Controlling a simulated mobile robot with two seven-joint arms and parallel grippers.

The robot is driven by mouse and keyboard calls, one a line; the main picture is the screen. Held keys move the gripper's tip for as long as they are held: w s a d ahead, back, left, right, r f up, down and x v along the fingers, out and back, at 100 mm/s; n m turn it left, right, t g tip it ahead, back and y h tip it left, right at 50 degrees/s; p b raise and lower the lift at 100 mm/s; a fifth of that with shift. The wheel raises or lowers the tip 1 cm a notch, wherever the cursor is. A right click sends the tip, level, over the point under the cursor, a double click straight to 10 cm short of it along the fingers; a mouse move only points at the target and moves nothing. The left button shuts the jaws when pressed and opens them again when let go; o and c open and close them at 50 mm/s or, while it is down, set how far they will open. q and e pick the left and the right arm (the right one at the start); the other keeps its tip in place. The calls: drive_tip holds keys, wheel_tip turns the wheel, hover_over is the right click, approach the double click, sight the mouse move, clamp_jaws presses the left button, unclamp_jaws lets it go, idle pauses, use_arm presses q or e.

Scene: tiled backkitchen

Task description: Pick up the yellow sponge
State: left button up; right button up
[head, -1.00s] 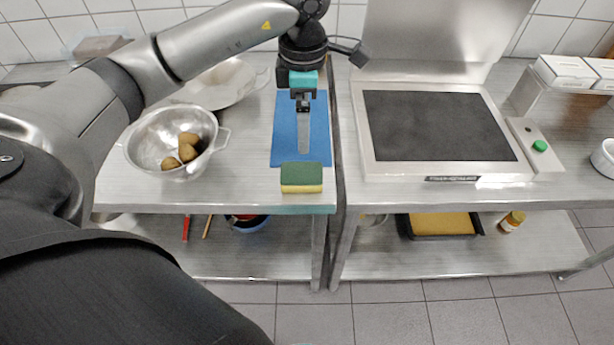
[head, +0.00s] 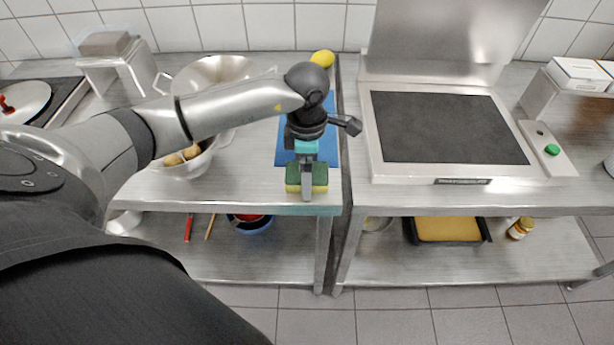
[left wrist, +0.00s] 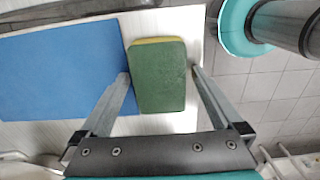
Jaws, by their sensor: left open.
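The yellow sponge (head: 320,178) has a dark green top face and a yellow lower layer. It lies flat near the front edge of the left steel table, at the front end of the blue mat (head: 327,152). My left gripper (head: 306,196) is over the sponge in the head view and hides part of it. In the left wrist view the sponge (left wrist: 158,78) lies between the two spread fingers of my left gripper (left wrist: 160,76), with a finger on each side. I cannot tell whether the fingers touch it. My right gripper is not in view.
A bowl with potatoes (head: 185,160) and a large colander (head: 215,75) stand left of my arm. A yellow lemon (head: 322,58) lies behind the mat. A flat griddle (head: 450,128) stands on the right table, across a narrow gap.

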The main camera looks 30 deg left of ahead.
use_arm(q)
drive_tip(key=shift+c, duration=0.2)
drive_tip(key=c, duration=1.2)
